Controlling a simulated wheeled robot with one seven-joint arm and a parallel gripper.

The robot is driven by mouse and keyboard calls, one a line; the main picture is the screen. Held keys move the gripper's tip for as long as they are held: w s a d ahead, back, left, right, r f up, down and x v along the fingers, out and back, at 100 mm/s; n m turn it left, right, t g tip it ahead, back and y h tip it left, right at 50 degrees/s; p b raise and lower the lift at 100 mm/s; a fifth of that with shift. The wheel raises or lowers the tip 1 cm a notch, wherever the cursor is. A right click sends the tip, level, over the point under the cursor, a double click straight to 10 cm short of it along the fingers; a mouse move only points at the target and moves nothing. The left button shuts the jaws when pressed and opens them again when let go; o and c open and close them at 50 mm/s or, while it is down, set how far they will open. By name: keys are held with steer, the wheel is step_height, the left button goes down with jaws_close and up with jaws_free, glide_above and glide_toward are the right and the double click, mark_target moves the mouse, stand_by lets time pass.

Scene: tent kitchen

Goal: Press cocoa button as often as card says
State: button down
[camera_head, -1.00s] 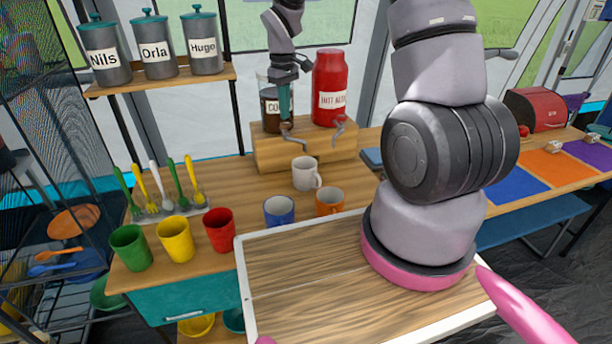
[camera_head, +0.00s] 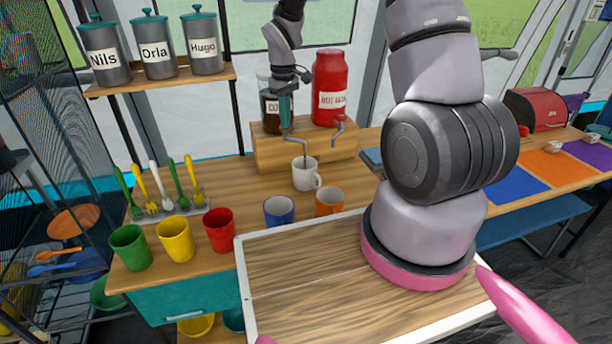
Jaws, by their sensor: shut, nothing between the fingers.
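A dark cocoa dispenser (camera_head: 268,113), its label partly covered so only "CO" reads, stands on a wooden block (camera_head: 325,148). A red dispenser labelled for hot water (camera_head: 329,88) stands to its right. My gripper (camera_head: 286,122) is shut and points down in front of the cocoa dispenser, at its spout; its fingers hide the button, so I cannot tell whether they touch it. A thin dark stream runs from the spout into a white mug (camera_head: 304,178), which stands upright below. I cannot make out a card with a number.
Blue (camera_head: 279,212) and orange (camera_head: 329,203) mugs stand before the white one. Green, yellow and red (camera_head: 220,232) cups and a cutlery rack (camera_head: 172,208) are at left. Canisters Nils, Orla and Hugo (camera_head: 204,55) stand on a shelf. The wooden tray (camera_head: 300,290) in front is bare.

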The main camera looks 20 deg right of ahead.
steer(key=shift+r, duration=1.4)
steer(key=shift+f, duration=0.1)
steer(key=shift+f, duration=1.35)
steer(key=shift+r, duration=1.45)
step_height(320, 180, up, 6)
